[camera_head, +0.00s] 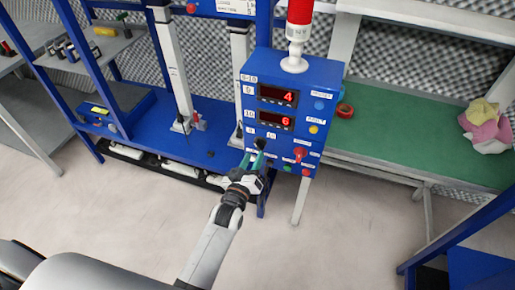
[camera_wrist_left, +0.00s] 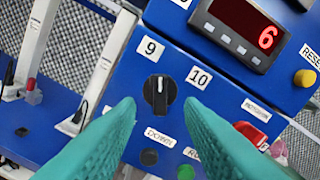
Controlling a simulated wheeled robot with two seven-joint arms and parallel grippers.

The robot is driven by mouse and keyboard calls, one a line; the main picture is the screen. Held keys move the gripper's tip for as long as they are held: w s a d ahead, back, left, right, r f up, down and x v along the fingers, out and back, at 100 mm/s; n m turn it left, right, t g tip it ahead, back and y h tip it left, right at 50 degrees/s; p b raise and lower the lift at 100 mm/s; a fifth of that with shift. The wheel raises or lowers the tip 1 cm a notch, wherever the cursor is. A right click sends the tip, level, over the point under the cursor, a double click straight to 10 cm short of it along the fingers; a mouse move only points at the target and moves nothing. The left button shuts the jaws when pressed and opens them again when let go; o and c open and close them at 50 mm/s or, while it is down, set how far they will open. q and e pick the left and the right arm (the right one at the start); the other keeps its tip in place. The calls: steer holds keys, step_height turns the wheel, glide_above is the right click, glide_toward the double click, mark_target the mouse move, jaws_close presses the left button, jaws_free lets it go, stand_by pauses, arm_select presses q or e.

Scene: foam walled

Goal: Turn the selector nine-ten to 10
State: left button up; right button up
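The selector nine-ten is a black knob (camera_wrist_left: 160,94) on the blue control panel (camera_wrist_left: 122,90), below a "9" label (camera_wrist_left: 150,48) and a "10" label (camera_wrist_left: 199,77). Its white pointer line stands nearly upright in the left wrist view, toward the 9. My left gripper (camera_wrist_left: 159,106) is open, with one teal fingertip on each side of the knob and gaps visible; contact does not show. In the head view my left gripper (camera_head: 257,158) is at the lower part of the panel and mostly covers the knob. My right gripper is not in view.
Red displays read 4 (camera_head: 287,97) and 6 (camera_head: 284,122). A red switch (camera_head: 300,154) and several buttons lie right of the gripper. A red-and-white beacon (camera_head: 298,30) tops the panel. A green bench (camera_head: 420,160) stands to the right.

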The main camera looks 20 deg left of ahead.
mark_target(258, 148)
arm_select(q)
steer(key=shift+w+d, duration=0.1)
steer(key=shift+w, duration=2.1)
steer(key=shift+c, duration=0.4)
jaws_close()
